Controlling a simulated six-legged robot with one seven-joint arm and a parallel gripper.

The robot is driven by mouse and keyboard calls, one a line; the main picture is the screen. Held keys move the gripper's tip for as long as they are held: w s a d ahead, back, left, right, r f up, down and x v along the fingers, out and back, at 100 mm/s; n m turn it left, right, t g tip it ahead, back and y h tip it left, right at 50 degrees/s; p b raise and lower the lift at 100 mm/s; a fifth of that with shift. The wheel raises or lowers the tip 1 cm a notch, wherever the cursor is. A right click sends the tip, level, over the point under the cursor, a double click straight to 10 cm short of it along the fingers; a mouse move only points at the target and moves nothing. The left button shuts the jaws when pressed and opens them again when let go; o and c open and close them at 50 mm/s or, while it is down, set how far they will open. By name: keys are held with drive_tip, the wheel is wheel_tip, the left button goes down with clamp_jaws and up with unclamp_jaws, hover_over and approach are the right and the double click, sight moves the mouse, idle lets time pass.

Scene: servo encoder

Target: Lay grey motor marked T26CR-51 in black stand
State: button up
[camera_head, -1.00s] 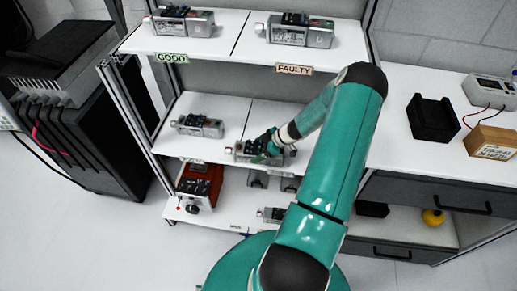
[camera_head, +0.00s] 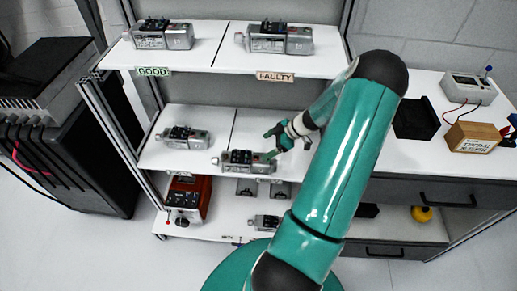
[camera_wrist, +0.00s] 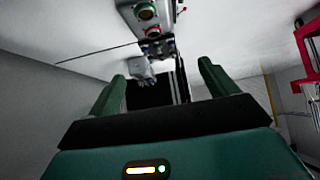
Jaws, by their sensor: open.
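Several grey motors stand on the shelves; the marking T26CR-51 is too small to read on any. One grey motor (camera_head: 248,163) lies on the right side of the middle shelf. My gripper (camera_head: 271,144) is open and empty just above and right of it. In the wrist view my open fingers (camera_wrist: 162,72) point towards a grey motor (camera_wrist: 145,14) with round and dark fittings, which lies beyond the fingertips, not between them. The black stand (camera_head: 415,118) is on the right worktop, partly hidden by my arm, and looks empty.
Other motors sit at middle left (camera_head: 184,137), top left (camera_head: 162,34), top right (camera_head: 278,39) and on the lower shelf (camera_head: 265,221). A wooden box (camera_head: 474,137) and a meter (camera_head: 467,88) stand on the worktop. Shelf posts and the upper shelf (camera_head: 225,55) bound the space.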

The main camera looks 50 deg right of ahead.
drive_tip(key=w+a+r+m+g+h, duration=0.1)
drive_tip(key=w+a+r+g+h, duration=0.1)
drive_tip(key=a+r, duration=0.8)
drive_tip(key=w+a+r+m+g+h, duration=0.1)
drive_tip(key=w+a+r+g, duration=0.1)
drive_tip(key=a+r, duration=0.8)
drive_tip(key=s+a+r+m+t+h, duration=0.2)
drive_tip(key=s+a+r+m, duration=0.3)
drive_tip(key=s+a+r, duration=0.8)
drive_tip(key=a+r, duration=0.1)
drive_tip(key=a, duration=0.3)
drive_tip(key=shift+s+m+t+h, duration=0.15)
drive_tip(key=shift+m+t+h, duration=0.15)
drive_tip(key=shift+m, duration=0.1)
drive_tip(key=shift+d+r, duration=0.1)
